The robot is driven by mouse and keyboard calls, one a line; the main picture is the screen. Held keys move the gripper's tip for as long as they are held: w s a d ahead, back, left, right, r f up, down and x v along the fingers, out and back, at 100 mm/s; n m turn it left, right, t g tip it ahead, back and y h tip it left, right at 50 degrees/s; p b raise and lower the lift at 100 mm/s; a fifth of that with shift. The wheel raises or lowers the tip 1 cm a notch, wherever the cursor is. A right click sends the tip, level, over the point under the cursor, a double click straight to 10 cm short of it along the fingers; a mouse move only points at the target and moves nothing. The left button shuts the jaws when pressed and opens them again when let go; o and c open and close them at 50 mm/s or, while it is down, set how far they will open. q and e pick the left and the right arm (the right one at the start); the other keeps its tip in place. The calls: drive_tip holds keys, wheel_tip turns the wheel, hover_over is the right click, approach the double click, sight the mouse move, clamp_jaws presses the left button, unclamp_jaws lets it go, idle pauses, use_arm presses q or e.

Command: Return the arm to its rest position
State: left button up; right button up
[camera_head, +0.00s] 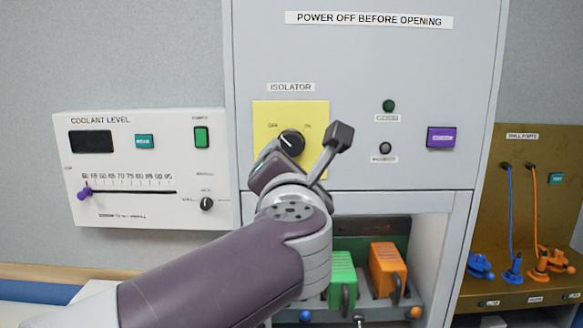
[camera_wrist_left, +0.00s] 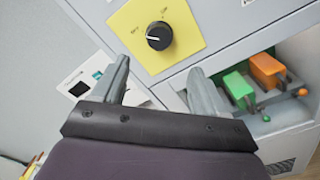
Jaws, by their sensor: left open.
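My left arm comes in from the lower left in the head view, and its gripper (camera_head: 302,160) is in front of the grey cabinet, just below the isolator knob. The gripper is open, with nothing between its fingers. In the left wrist view the two fingers (camera_wrist_left: 158,88) stand wide apart below the black knob (camera_wrist_left: 159,36). The isolator knob (camera_head: 291,143) sits on a yellow plate (camera_head: 262,118) marked OFF and ON. Its white line points up and left, toward OFF. The fingers appear apart from the knob. My right gripper is not in view.
The grey cabinet (camera_head: 370,80) has a purple button (camera_head: 441,137) at right. Its open bay holds a green block (camera_head: 342,272) and an orange block (camera_head: 386,265). A white coolant panel (camera_head: 140,215) is at left. A brown port board (camera_head: 480,215) with blue and orange cables is at right.

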use_arm(q)
drive_tip(key=shift+s, duration=0.6)
drive_tip(key=s+d+f+m+g+h, duration=0.1)
drive_tip(key=d+f+m+h, duration=0.3)
drive_tip(key=m, duration=0.4)
drive_tip(key=d+f+m+g+h, duration=0.1)
drive_tip(key=d+f+m+h, duration=0.35)
drive_tip(key=m, duration=0.35)
wheel_tip(320, 180, down, 16)
drive_tip(key=s+a+m+g+y, duration=0.25)
drive_tip(key=m+g, duration=0.35)
drive_tip(key=m, duration=0.3)
drive_tip(key=s+a+f+m+g+y, duration=0.1)
drive_tip(key=s+a+f+g+y, duration=0.2)
drive_tip(key=s+a+f, duration=0.3)
drive_tip(key=s+a+f+m+g+y, duration=0.1)
drive_tip(key=s+a+f+g+y, duration=0.2)
drive_tip(key=a+f, duration=1.2)
drive_tip(key=s+a+g, duration=0.2)
drive_tip(key=s+a, duration=0.1)
drive_tip(key=shift+a+f+g, duration=0.2)
drive_tip(key=shift+f+g, duration=0.1)
